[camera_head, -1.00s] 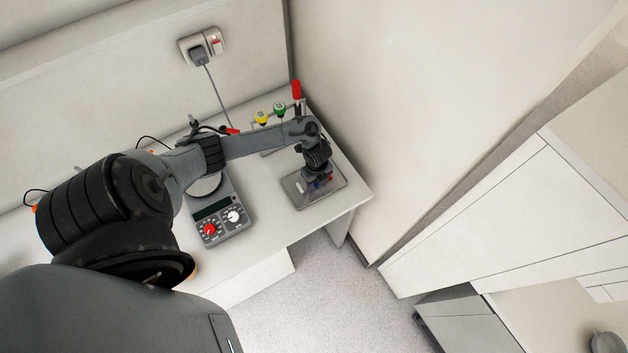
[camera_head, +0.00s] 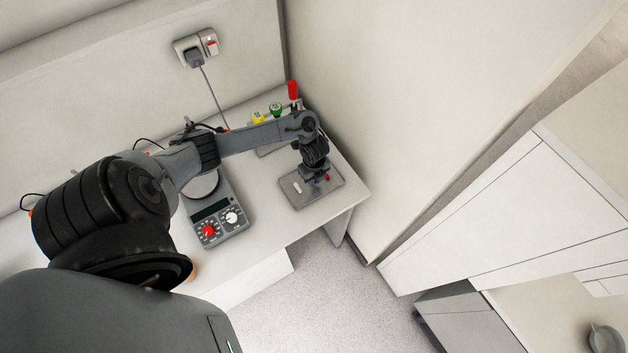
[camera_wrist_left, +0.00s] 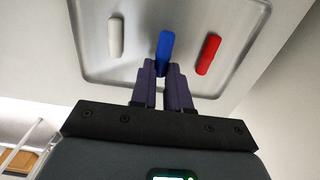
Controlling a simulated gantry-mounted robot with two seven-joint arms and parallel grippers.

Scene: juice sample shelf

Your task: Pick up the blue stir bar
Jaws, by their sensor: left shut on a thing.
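The blue stir bar (camera_wrist_left: 165,47) shows in the left wrist view, with its near end between the fingers of my left gripper (camera_wrist_left: 163,75). The gripper is shut on it. A white stir bar (camera_wrist_left: 116,38) lies to its left and a red stir bar (camera_wrist_left: 208,54) to its right, both on a grey metal tray (camera_wrist_left: 91,62). In the head view my left gripper (camera_head: 313,178) is over the tray (camera_head: 302,202) and mostly hides the blue bar. I cannot tell how far the bar is off the tray. My right gripper is not in view.
A grey device with red and white knobs (camera_head: 221,222) stands left of the tray. Yellow-topped (camera_head: 258,117) and green-topped (camera_head: 276,109) items and a red-handled item (camera_head: 293,90) stand behind my arm. A wall rises right of the bench.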

